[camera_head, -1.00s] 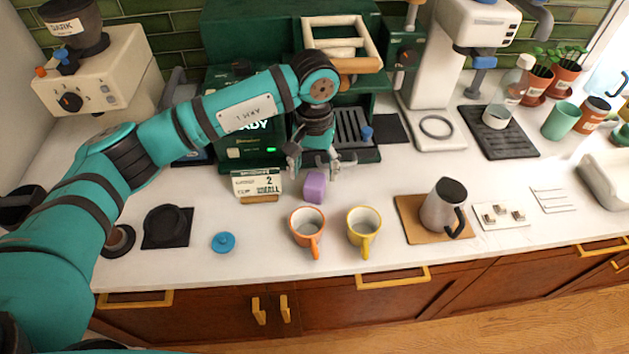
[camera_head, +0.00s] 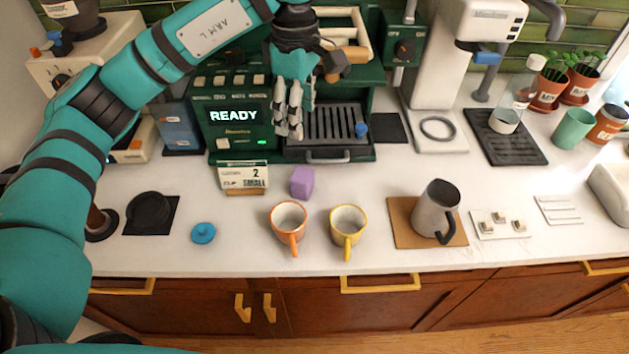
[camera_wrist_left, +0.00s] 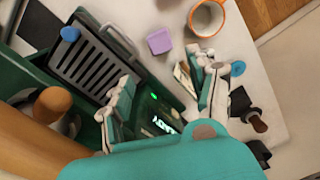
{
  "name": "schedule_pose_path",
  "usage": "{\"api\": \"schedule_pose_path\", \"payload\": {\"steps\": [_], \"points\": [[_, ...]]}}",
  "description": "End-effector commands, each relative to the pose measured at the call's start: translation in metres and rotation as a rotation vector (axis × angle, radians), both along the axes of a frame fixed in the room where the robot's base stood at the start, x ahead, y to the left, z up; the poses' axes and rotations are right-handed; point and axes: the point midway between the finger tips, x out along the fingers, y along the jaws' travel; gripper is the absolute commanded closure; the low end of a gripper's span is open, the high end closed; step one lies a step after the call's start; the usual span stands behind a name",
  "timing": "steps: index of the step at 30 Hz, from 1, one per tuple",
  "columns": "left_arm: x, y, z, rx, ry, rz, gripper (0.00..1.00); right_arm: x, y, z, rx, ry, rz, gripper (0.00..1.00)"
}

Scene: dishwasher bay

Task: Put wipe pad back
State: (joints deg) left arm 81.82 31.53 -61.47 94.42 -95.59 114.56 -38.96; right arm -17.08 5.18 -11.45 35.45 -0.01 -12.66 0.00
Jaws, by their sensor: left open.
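The wipe pad appears to be the small purple block (camera_head: 302,183) on the white counter, behind the orange mug and right of the order sign. It also shows in the wrist view (camera_wrist_left: 159,41). My left gripper (camera_head: 288,130) is open and empty, above and behind the pad, in front of the green coffee machine (camera_head: 228,150). It is clear of the pad. In the wrist view, my left gripper's two fingers (camera_wrist_left: 163,75) stand wide apart with nothing between them. My right gripper is not in view.
An orange mug (camera_head: 289,221) and a yellow mug (camera_head: 347,226) stand in front of the pad. The sign (camera_head: 243,177) is at its left. A drip tray (camera_head: 330,124) lies behind. A metal pitcher (camera_head: 437,210) stands on a brown mat (camera_head: 402,222). Counter between pad and pitcher is clear.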

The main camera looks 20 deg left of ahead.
Motion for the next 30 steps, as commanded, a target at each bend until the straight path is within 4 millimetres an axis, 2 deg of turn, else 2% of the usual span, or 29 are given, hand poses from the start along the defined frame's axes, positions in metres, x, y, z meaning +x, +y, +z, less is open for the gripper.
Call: {"api": "schedule_pose_path", "payload": {"steps": [5, 8, 15, 21, 30], "points": [[-0.002, 0.003, 0.0, 0.001, 0.001, 0.087, 0.4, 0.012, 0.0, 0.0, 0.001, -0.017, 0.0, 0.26], [-0.003, 0.003, -0.014, 0.0, 0.005, 0.09, 0.4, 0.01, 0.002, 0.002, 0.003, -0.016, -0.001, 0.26], [-0.003, 0.004, -0.063, 0.001, 0.006, 0.089, 0.4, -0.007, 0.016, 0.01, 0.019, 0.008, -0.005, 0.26], [-0.003, 0.003, -0.1, 0.002, 0.003, 0.089, 0.4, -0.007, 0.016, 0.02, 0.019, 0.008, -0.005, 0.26], [-0.002, 0.003, -0.123, 0.002, 0.003, 0.088, 0.4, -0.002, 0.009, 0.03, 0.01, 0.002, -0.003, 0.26]]}}
